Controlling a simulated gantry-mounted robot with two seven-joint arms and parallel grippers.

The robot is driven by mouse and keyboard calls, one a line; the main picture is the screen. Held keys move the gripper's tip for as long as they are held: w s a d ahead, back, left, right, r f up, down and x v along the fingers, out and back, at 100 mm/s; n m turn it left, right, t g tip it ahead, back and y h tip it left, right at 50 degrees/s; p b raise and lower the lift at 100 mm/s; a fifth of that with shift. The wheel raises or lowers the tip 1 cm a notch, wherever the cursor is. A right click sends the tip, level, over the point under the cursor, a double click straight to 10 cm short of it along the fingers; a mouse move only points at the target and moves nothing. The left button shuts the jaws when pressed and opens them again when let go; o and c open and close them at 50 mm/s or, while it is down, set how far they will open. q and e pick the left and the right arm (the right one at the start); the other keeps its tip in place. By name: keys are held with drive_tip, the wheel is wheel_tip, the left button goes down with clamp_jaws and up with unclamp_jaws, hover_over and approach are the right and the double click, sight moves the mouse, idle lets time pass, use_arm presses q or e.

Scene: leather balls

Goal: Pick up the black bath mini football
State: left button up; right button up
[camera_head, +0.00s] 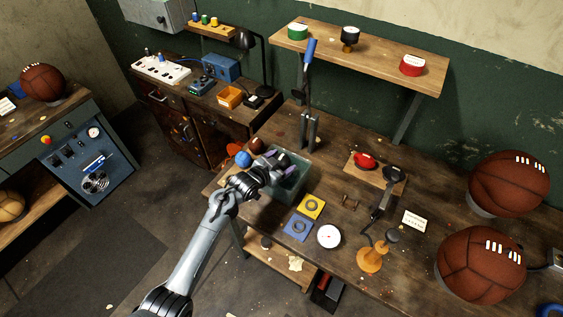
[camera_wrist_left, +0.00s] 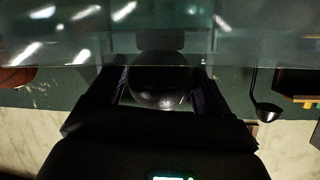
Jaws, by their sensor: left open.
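The black mini football (camera_wrist_left: 158,90) shows in the left wrist view as a dark, shiny round shape between my left gripper's two fingers. I cannot tell whether the fingers touch it. My left gripper (camera_head: 275,160) is open and reaches over the greenish see-through bin (camera_head: 298,186) on the workbench. In the head view the gripper and the bin hide the black ball. A blue ball (camera_head: 243,158) and a small brown ball (camera_head: 257,145) lie just left of the gripper. My right gripper is not in view.
A metal stand with a blue handle (camera_head: 310,50) rises behind the bin. Yellow (camera_head: 311,206) and blue (camera_head: 298,228) square pieces and a white gauge (camera_head: 329,236) lie in front. Large brown balls (camera_head: 481,264) stand at the right. A shelf (camera_head: 365,58) hangs above.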

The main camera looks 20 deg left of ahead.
use_arm(q)
drive_tip(key=shift+x, duration=1.1)
drive_tip(key=c, duration=0.8)
drive_tip(key=shift+r, duration=0.15)
